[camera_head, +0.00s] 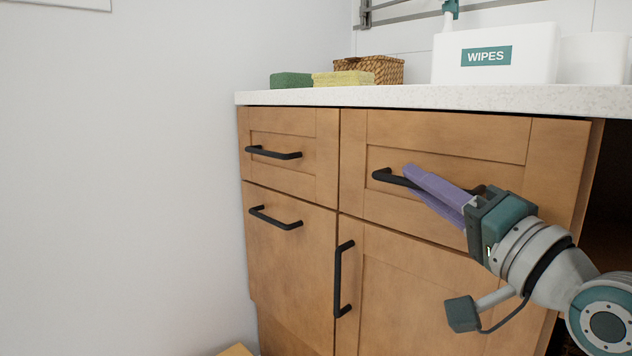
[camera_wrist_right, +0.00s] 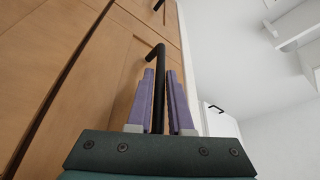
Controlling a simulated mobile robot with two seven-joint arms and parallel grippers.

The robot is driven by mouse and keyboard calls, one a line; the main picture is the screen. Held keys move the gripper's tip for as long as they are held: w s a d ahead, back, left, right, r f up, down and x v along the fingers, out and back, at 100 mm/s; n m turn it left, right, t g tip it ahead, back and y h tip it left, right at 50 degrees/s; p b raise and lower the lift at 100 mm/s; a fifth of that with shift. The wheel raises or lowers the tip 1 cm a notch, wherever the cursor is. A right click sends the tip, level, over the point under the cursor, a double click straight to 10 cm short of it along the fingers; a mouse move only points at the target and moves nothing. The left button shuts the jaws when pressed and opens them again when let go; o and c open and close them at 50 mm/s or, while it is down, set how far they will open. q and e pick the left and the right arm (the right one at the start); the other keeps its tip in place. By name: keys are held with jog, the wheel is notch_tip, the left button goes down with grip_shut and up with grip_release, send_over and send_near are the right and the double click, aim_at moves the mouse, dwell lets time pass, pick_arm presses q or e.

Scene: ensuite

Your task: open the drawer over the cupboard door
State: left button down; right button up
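The wooden cabinet has a wide right drawer (camera_head: 450,138) directly over a cupboard door (camera_head: 430,290). The drawer front looks flush with the cabinet. Its black bar handle (camera_head: 386,176) is partly hidden by my right gripper (camera_head: 416,180). The gripper's purple fingers lie on either side of the bar, close in on it. The door has an upright black handle (camera_head: 342,280). My left gripper is not in view.
To the left are a smaller drawer (camera_head: 290,128) and a lower front (camera_head: 290,255), each with a black handle. The counter (camera_head: 400,97) holds sponges (camera_head: 342,78), a basket (camera_head: 385,68) and a wipes box (camera_head: 530,60). A plain wall stands left. A dark opening lies right.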

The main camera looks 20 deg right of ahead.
grip_shut()
dwell(1.0)
